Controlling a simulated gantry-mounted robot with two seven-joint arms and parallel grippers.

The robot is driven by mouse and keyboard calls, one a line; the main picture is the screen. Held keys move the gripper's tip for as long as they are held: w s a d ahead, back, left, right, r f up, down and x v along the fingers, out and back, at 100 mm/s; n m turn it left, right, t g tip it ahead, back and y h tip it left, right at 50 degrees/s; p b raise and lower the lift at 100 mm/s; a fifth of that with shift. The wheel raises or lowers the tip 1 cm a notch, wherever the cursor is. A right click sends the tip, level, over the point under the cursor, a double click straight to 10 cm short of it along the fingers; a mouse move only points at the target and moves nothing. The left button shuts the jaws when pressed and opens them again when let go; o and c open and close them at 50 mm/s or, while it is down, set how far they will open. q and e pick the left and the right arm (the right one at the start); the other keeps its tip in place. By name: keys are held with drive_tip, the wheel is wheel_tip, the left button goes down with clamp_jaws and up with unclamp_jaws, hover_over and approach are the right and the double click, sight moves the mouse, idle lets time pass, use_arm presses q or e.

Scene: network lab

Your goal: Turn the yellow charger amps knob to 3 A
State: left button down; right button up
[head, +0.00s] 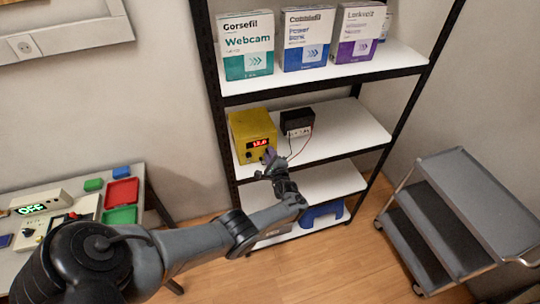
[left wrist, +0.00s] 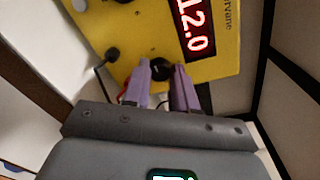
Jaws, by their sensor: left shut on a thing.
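The yellow charger (head: 252,137) stands on the middle shelf of the rack, its red display reading 12.0. In the left wrist view the charger's yellow front (left wrist: 225,65) fills the upper part, with the display tilted. My left gripper (head: 268,156) is at the lower right of the charger's front. In the left wrist view its two purple fingers (left wrist: 161,75) are shut on a black knob (left wrist: 159,68) on the panel. Another black knob (left wrist: 113,54) is to the left of it. The knob's pointer and scale cannot be read. My right gripper is not in view.
A black box (head: 297,122) with thin leads stands right of the charger. Boxes (head: 248,48) line the shelf above. A grey cart (head: 480,200) stands at right. A table with trays (head: 122,192) and a device with a green display (head: 38,204) is at left.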

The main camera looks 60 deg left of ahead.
use_arm(q)
drive_tip(key=shift+m, duration=0.3)
drive_tip(key=c, duration=0.9)
unclamp_jaws()
drive_tip(key=shift+s+d+r+p, duration=0.1)
drive_tip(key=shift+d+p, duration=0.2)
drive_tip(key=shift+d, duration=0.2)
drive_tip(key=p+v, duration=0.3)
drive_tip(key=v, duration=0.6)
drive_tip(key=shift+d, duration=0.35)
drive_tip(key=shift+s, duration=0.1)
